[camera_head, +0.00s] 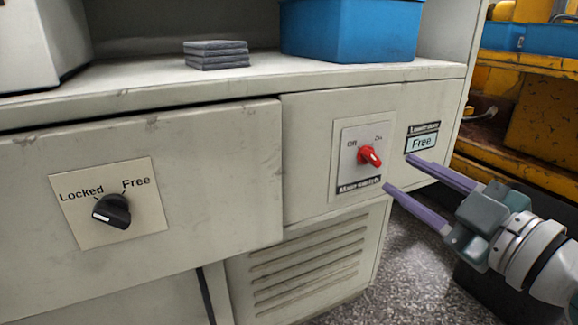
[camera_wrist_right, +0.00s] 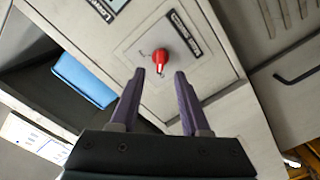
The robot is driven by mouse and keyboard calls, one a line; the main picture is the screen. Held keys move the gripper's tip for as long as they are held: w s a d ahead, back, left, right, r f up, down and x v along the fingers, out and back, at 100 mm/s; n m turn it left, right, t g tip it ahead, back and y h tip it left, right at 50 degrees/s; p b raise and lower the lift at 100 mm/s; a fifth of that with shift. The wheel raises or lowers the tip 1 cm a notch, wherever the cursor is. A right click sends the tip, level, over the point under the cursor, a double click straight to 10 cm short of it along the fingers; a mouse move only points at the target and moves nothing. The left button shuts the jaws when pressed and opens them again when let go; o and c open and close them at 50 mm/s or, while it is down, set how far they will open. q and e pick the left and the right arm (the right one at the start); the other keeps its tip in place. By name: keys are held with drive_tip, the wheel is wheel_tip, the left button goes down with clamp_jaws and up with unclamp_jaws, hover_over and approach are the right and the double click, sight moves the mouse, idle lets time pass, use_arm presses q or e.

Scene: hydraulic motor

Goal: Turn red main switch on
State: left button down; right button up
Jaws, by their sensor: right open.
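The red main switch (camera_head: 369,156) is a rotary knob on a pale plate (camera_head: 350,178), between an "Off" label on the left and an "On" label on the right. I cannot tell for sure which label it points to. My right gripper (camera_head: 398,172) is open and empty, its two purple fingers just to the right of the switch and apart from it. In the right wrist view, the red switch (camera_wrist_right: 160,56) shows just beyond the gap between the fingertips (camera_wrist_right: 160,73). My left gripper is not in view.
A black knob (camera_head: 111,211) labelled "Locked" and "Free" is on the left panel. A small display (camera_head: 422,142) reading "Free" is right of the switch plate. A blue bin (camera_head: 350,30) and a stack of grey plates (camera_head: 216,55) stand on the ledge above. A vent (camera_head: 308,264) is below.

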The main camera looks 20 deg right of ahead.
sight(376, 160)
drive_tip(key=w+b, duration=0.1)
drive_tip(key=w, duration=0.1)
drive_tip(key=w+b, duration=0.1)
drive_tip(key=w, duration=0.1)
drive_tip(key=shift+w+a+f, duration=0.15)
drive_tip(key=shift+w+a, duration=0.05)
drive_tip(key=shift+w, duration=0.9)
drive_tip(key=shift+c, duration=0.3)
clamp_jaws()
